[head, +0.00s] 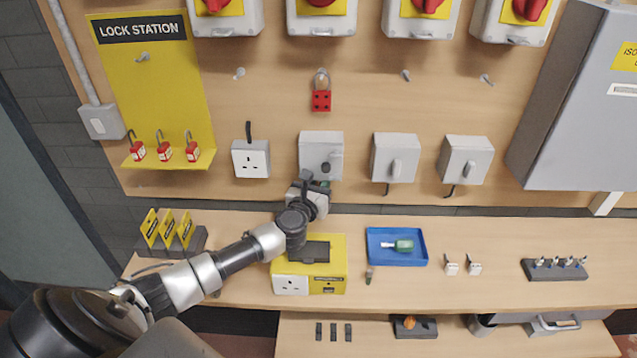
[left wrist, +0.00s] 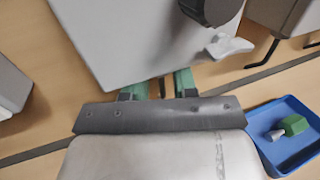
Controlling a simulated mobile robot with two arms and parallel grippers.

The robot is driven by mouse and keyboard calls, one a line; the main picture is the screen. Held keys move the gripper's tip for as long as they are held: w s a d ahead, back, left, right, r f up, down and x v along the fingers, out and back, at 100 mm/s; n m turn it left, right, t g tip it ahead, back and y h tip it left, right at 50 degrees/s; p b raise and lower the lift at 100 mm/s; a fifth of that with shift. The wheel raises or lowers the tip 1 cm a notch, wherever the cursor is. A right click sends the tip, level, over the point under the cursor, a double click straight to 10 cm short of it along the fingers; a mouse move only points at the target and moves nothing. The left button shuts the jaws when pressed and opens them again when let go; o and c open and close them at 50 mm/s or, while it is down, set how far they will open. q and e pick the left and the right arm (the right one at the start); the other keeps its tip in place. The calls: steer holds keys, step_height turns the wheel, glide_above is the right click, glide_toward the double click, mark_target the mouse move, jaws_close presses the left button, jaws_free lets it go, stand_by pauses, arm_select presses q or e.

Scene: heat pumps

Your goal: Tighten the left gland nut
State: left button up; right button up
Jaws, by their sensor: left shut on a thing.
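The left grey switch box (head: 321,150) hangs on the wooden board, with a dark rotary knob on its front. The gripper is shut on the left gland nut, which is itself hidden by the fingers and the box. My right gripper is not in view.
Two more grey boxes (head: 395,157) (head: 467,159) hang to the right, with dark cables below. A white socket (head: 250,158) is to the left.

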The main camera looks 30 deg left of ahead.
arm_select(q)
steer(key=shift+w+d+n+g+y+b, duration=0.1)
steer(key=shift+d+n+g+y+b, duration=0.1)
steer(key=shift+n+g+y, duration=0.95)
steer(key=shift+w+d+n+g+y+b, duration=0.15)
steer(key=shift+n+g+y, duration=0.15)
steer(key=shift+n+y, duration=0.95)
steer(key=shift+s+d+n+g+y+b, duration=0.15)
steer(key=shift+n+g+y, duration=0.55)
steer(key=shift+y, duration=1)
steer(key=shift+w+a, duration=0.1)
steer(key=o, duration=0.9)
steer(key=shift+o, duration=0.2)
